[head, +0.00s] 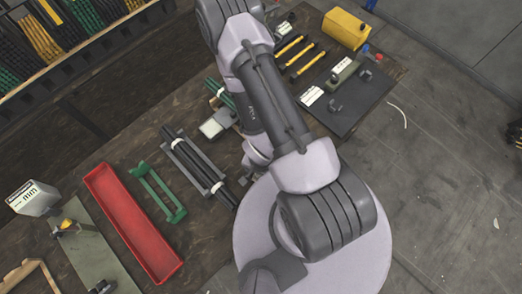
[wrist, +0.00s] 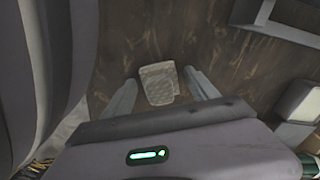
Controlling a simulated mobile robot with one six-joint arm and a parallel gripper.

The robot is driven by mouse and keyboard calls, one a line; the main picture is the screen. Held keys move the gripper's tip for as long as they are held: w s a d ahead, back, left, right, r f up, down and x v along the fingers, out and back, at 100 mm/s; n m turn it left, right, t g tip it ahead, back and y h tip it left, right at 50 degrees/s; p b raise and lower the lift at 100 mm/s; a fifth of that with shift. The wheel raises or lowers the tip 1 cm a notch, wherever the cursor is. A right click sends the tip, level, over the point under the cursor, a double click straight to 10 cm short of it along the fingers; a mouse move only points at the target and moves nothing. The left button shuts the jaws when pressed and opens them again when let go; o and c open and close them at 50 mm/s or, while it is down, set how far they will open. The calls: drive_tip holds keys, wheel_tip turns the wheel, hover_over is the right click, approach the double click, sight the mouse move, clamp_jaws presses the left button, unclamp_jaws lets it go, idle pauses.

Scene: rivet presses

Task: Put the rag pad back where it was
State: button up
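The rag pad, a pale beige folded piece (wrist: 158,84), lies on the dark wooden bench top in the wrist view. My gripper (wrist: 160,76) has its two grey fingers apart, one on each side of the pad. A narrow strip of bench shows between the pad and each finger, so I see no grip on it. The near edge of the pad is close to my gripper's body. In the head view my arm covers this spot, and I cannot make out the pad or the fingertips there.
A white-topped block (head: 215,124) stands close by my wrist. A rack of black rods (head: 196,166), a green bracket (head: 160,192) and a red tray (head: 132,222) lie to the left. A black mat (head: 352,106), yellow-handled tools (head: 300,58) and a yellow box (head: 345,28) are beyond.

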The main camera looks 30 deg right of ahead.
drive_tip(key=shift+r, duration=0.1)
drive_tip(key=w+a+r+n+t+p, duration=0.1)
drive_tip(key=w+r+t+p, duration=0.3)
drive_tip(key=r, duration=1.4)
drive_tip(key=w+r+n+g+p, duration=0.1)
drive_tip(key=w+r+n+p, duration=0.35)
drive_tip(key=r, duration=1.35)
drive_tip(key=s+a+r+t+y+b, duration=0.1)
drive_tip(key=s+a+r, duration=0.1)
drive_tip(key=r, duration=0.7)
drive_tip(key=s+a+r+t+y+b, duration=0.1)
drive_tip(key=s+a+r, duration=0.1)
drive_tip(key=s+r, duration=0.3)
wheel_tip(320, 180, up, 4)
drive_tip(key=shift+a+n+t, duration=0.25)
drive_tip(key=shift+n+t, duration=0.1)
drive_tip(key=shift+t, duration=0.05)
drive_tip(key=shift+s, duration=0.15)
